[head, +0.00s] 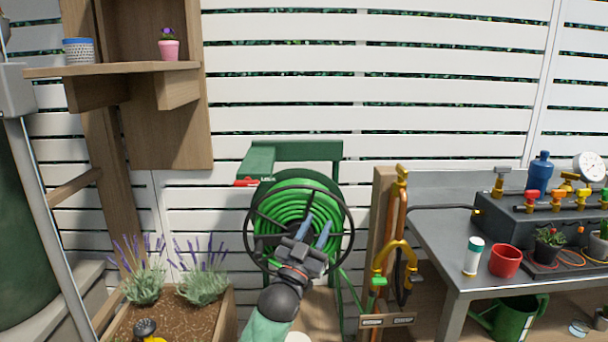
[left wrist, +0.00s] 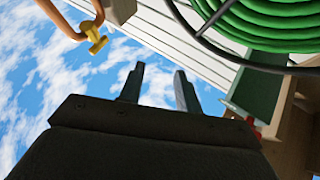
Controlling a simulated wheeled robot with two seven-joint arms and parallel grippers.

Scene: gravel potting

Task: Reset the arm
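My left gripper (head: 315,231) is raised in front of the green hose reel (head: 270,215) in the head view, with two blue-grey fingers pointing up. In the left wrist view its two fingers (left wrist: 159,88) stand apart with nothing between them, so it is open and empty. The coiled green hose shows at the upper right of the left wrist view (left wrist: 270,22). I cannot tell whether the gripper touches the reel. My right gripper is not in view.
A planter (head: 222,320) with lavender stands at the lower left. A wooden post with a brass tap (head: 401,178) is right of the reel. A grey bench (head: 432,248) at the right holds a red pot (head: 505,261) and a white bottle (head: 473,257). A shelf (head: 120,69) is upper left.

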